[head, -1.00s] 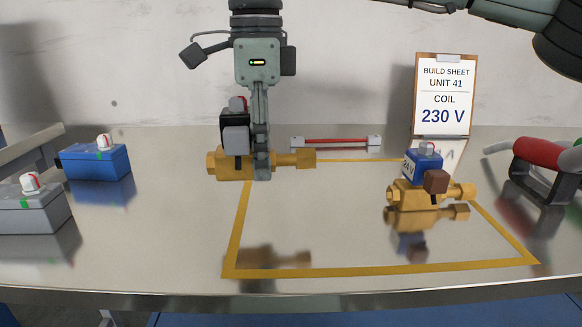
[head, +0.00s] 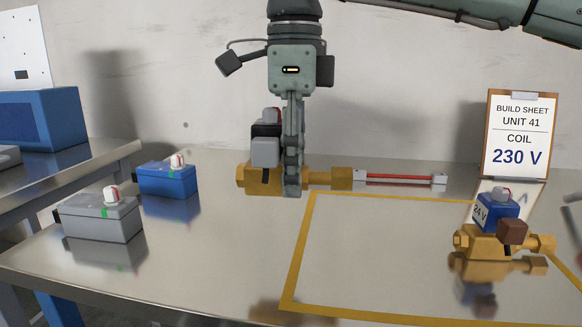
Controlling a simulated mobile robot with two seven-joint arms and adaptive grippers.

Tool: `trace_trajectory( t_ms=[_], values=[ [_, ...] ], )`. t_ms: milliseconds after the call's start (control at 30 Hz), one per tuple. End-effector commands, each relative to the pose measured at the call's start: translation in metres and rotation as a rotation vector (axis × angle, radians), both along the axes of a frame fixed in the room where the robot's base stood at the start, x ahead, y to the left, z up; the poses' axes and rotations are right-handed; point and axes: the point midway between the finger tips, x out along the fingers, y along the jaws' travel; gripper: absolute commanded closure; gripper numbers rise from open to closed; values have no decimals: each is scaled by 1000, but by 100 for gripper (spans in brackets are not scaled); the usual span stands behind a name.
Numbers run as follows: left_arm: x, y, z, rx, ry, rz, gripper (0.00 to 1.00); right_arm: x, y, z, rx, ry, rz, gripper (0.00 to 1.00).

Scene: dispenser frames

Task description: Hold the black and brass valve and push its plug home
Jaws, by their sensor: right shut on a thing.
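The black and brass valve (head: 325,178) has a yellow brass body lying level and a black coil (head: 268,129) with a red-and-white cap on top. Its grey plug (head: 265,151) sits at the front of the coil. I cannot tell whether a gap is left between plug and coil. My right gripper (head: 292,185) comes down from above and is shut on the valve's brass body just right of the coil. Its fingers hide part of the body. The valve's reflection lies well below it, so it is held above the bench. My left gripper is out of view.
A second valve with a blue 24 V coil (head: 497,209) stands inside the yellow tape outline (head: 297,262). Grey (head: 100,220) and blue (head: 167,179) boxes stand left. A red-handled bar (head: 400,178) lies behind. The build sheet (head: 519,135) reads 230 V. The taped area's left part is clear.

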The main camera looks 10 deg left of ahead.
Motion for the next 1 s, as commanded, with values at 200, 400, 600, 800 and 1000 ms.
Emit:
trace_trajectory(
  t_ms=[200, 400, 600, 800, 1000],
  values=[
    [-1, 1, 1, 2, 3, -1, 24, 6, -10, 1, 2, -1, -1, 100],
    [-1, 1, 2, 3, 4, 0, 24, 10, -18, 1, 2, -2, -2, 100],
    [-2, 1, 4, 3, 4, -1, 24, 15, -27, 2, 2, -1, -1, 100],
    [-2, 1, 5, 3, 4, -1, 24, 19, -35, 1, 2, -1, -1, 100],
    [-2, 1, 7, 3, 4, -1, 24, 24, -43, 1, 1, -1, -1, 100]
  ],
)
